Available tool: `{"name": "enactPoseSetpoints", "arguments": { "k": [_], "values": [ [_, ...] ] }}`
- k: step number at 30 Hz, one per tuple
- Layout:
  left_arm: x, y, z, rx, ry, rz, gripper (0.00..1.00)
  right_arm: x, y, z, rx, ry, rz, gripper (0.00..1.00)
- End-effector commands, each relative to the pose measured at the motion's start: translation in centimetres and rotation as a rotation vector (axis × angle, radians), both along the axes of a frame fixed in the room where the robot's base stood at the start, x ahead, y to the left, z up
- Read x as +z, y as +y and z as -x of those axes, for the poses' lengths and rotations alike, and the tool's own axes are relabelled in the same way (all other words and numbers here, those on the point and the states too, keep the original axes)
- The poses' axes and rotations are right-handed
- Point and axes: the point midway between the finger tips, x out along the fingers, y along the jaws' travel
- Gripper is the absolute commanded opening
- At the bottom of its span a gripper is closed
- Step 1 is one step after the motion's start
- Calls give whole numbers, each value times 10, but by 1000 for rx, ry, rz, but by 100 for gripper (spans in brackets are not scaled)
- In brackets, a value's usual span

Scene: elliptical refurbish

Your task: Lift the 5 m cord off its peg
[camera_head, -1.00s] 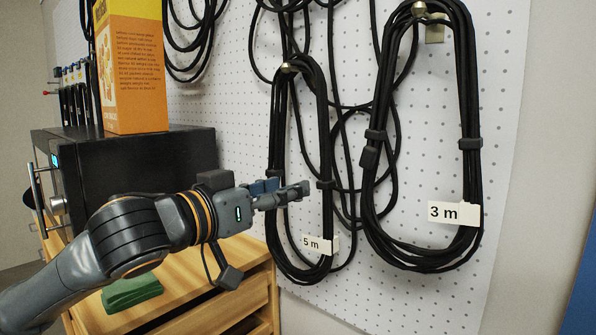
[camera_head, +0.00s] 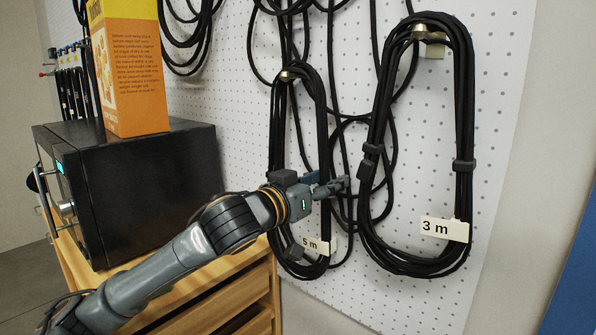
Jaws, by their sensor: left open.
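The 5 m cord (camera_head: 322,120) is a black coiled loop hanging from a brass peg (camera_head: 285,76) on the white pegboard. Its white "5 m" tag (camera_head: 312,244) shows low on the loop, partly covered by my arm. My left gripper (camera_head: 340,185) is in front of the right strand of this loop, at about mid-height. Its fingers point right and are open. Whether it touches the cord I cannot tell. My right gripper is not in view.
The 3 m cord (camera_head: 465,120) hangs close on the right, with its tag (camera_head: 444,229). More black cords hang behind and above. A black microwave-like box (camera_head: 140,190) with an orange carton (camera_head: 135,85) on it stands left on a wooden drawer cabinet (camera_head: 215,305).

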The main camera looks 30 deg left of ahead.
Motion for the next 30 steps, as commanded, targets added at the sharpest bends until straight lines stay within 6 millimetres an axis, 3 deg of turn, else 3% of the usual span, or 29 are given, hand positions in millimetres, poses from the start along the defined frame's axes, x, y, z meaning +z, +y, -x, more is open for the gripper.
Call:
{"name": "enactPoseSetpoints", "arguments": {
  "k": [7,14,30],
  "values": [
    [-1,0,-2,-1,0,-1,47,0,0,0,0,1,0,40],
    [-1,0,-1,0,0,-1,0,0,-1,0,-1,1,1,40],
    [4,0,0,1,-7,-2,0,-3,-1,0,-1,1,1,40]
  ]
}}
